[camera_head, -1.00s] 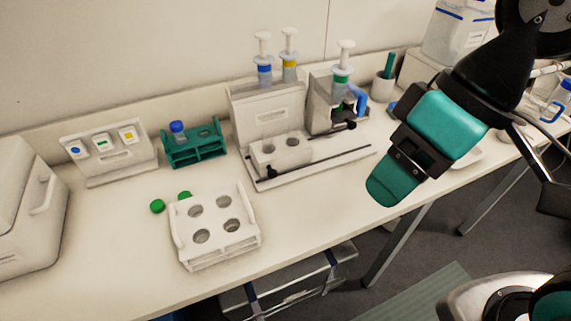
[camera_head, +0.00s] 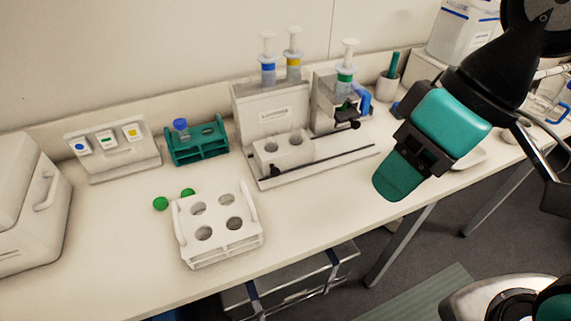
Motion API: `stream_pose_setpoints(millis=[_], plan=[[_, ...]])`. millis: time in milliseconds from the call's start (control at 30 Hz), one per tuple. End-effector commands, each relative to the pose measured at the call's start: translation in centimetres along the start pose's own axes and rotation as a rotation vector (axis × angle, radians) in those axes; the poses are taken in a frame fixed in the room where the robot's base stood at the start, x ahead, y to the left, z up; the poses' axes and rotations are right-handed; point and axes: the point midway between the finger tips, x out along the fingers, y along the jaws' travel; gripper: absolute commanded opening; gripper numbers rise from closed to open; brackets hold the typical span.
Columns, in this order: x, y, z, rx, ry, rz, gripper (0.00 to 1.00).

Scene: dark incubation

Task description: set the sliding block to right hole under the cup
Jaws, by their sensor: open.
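The sliding block (camera_head: 284,151) is a white block with two round holes in its top. It sits at the left part of the rail (camera_head: 320,164) on the white dispenser stand (camera_head: 276,115). Its right hole (camera_head: 296,139) looks empty. The holder at the stand's right side (camera_head: 326,104) carries a green-banded syringe (camera_head: 345,73) above a dark clamp and a blue lever (camera_head: 362,100). I cannot clearly make out a cup there. My gripper (camera_head: 397,176) is open, right of the stand and apart from it, above the bench's front edge; one finger is mostly hidden.
A white four-hole rack (camera_head: 218,240) stands at front, with two green caps (camera_head: 161,203) behind it. A teal rack (camera_head: 188,153) holds a blue-capped tube (camera_head: 181,129). A button panel (camera_head: 115,143) and white box (camera_head: 27,215) are left. Blue- and yellow-banded syringes stand behind the stand.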

Motion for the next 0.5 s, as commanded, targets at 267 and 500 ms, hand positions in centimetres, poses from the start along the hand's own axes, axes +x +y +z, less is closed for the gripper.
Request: stream_pose_setpoints(millis=[267, 500], plan=[[7.0, 4.8, -7.2, 0.064, 0.046, 0.167, 0.51], [13.0, 6.3, -15.8, 0.17, 0.159, 0.323, 0.51]])
